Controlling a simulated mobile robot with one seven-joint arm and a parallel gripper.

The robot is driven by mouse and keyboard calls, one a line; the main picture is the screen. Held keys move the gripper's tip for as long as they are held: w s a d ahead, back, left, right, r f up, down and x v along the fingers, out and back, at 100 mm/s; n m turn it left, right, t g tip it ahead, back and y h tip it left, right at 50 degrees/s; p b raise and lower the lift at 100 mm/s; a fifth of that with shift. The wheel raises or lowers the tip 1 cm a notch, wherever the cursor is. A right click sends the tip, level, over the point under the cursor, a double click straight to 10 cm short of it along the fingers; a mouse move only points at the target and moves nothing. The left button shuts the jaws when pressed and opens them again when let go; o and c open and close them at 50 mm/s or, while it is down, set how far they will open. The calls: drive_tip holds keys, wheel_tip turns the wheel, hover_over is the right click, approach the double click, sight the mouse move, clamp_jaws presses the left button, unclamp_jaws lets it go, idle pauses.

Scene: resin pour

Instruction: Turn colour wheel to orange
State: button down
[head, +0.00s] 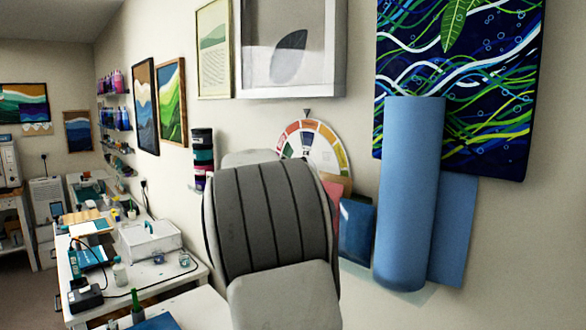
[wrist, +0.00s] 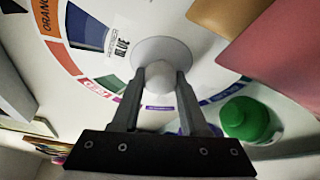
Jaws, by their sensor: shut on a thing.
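The colour wheel (head: 323,144) hangs on the wall, a white disc with coloured segments around its rim. Its lower left part is hidden behind my arm in the head view. In the wrist view the wheel (wrist: 100,55) fills much of the picture, with ORANGE lettering at the upper left and BLUE lettering near the middle. A white round knob (wrist: 161,79) stands out from the wheel. My gripper (wrist: 162,85) is shut on this knob, one finger on each side. My gripper is hidden behind my arm in the head view.
A green-capped bottle (wrist: 245,120) is close to the right of my gripper. A blue roll (head: 408,190) and a blue panel (head: 356,230) are right of my arm. A white workbench (head: 190,277) with a white box (head: 150,241) is at the left.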

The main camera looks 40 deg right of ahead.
idle(0.6)
drive_tip(key=shift+c, duration=2.1)
unclamp_jaws()
drive_tip(key=shift+a, duration=0.15)
drive_tip(key=b+v, duration=0.4)
drive_tip(key=v, duration=1.3)
drive_tip(key=shift+s+a, duration=0.1)
drive_tip(key=s+a+f+m+g+y, duration=0.1)
drive_tip(key=s+a+f+m+y, duration=0.8)
drive_tip(key=s+a+f, duration=1.3)
wheel_tip(320, 180, down, 2)
drive_tip(key=s+y, duration=0.2)
drive_tip(key=y, duration=0.3)
drive_tip(key=shift+f+y, duration=0.2)
drive_tip(key=shift+y, duration=0.1)
